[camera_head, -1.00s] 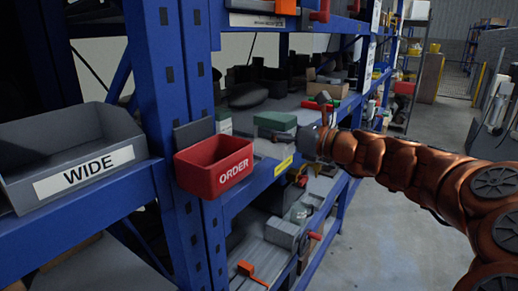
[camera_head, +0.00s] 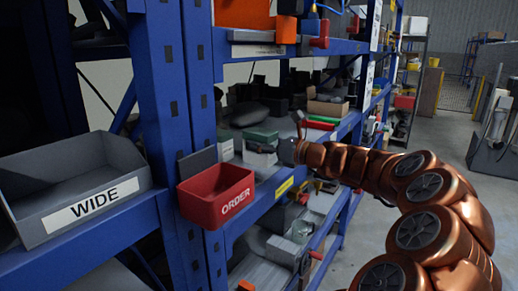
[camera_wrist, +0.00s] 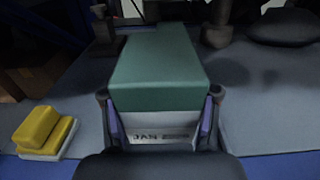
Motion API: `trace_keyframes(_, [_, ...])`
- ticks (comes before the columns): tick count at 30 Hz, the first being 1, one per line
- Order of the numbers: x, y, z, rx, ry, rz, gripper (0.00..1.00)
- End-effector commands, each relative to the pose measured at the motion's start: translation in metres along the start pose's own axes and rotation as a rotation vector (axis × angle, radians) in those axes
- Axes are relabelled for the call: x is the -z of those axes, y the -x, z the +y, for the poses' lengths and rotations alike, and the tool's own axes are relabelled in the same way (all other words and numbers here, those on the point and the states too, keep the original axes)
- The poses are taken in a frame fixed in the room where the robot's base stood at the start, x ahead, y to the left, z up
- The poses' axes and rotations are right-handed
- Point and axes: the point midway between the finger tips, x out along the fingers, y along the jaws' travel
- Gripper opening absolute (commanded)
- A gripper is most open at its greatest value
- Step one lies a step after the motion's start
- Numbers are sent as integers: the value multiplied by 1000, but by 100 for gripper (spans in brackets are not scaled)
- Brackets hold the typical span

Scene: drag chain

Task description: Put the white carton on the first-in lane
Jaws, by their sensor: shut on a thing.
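The white carton (camera_wrist: 150,130) shows in the wrist view with a dark printed label starting "JAN" on its near face. A green block or lid (camera_wrist: 157,68) sits on top of it; I cannot tell whether it is a separate box. My gripper (camera_wrist: 160,125) is shut on the white carton, one finger at each side of its near end. In the head view the white carton (camera_head: 258,158) and its green top (camera_head: 261,137) are at the shelf deck, just left of my gripper (camera_head: 284,151). I cannot tell whether the carton's underside touches the deck.
A red ORDER bin (camera_head: 217,194) hangs on the blue upright (camera_head: 170,110), left of the carton. A grey WIDE bin (camera_head: 80,190) is further left. Yellow boxes (camera_wrist: 45,130) lie left of the carton. A dark rounded object (camera_wrist: 285,27) lies far right. Floor is free at right.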

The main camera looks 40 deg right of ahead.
Motion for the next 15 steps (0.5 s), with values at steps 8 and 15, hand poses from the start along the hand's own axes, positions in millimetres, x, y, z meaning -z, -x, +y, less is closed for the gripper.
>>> trace_keyframes(8, [2,-14,-16,1,-1,1,16])
trace_keyframes(15, [9,-20,-22,1,-4,0,16])
